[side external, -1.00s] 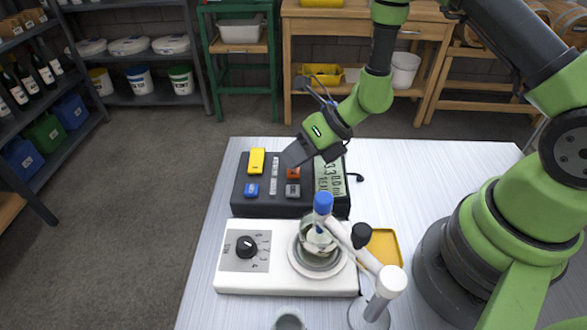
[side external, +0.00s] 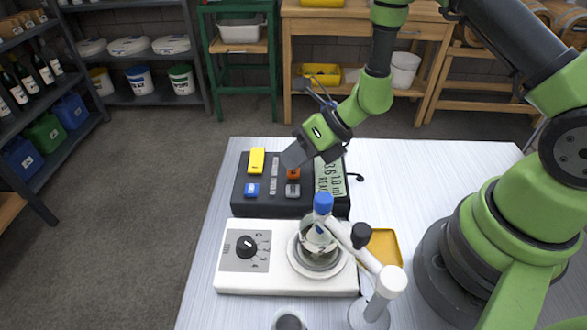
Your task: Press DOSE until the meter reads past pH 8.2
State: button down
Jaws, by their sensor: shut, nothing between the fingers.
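A dark control box (side external: 241,202) lies on the table with a yellow button (side external: 257,160), a blue button (side external: 251,190), an orange-red button (side external: 293,173) and a grey button (side external: 292,190). Their labels are too small to read, so I cannot tell which is DOSE. The meter's pale green display (side external: 331,178) is on the box's right side; its sideways digits are not clearly legible. My gripper (side external: 293,158) is shut and empty, low over the box's far part, close to the orange-red button. I cannot tell whether it touches anything.
A white stirrer (side external: 228,280) with a black knob (side external: 246,246) carries a glass vessel (side external: 318,248). A blue-capped probe (side external: 323,203) stands over it on a white stand arm (side external: 366,257). A yellow tray (side external: 384,244) lies right of it. The table's far right is clear.

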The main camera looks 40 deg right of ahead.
jog(key=shift+r, duration=0.65)
jog(key=shift+r, duration=0.1)
jog(key=shift+r, duration=2.4)
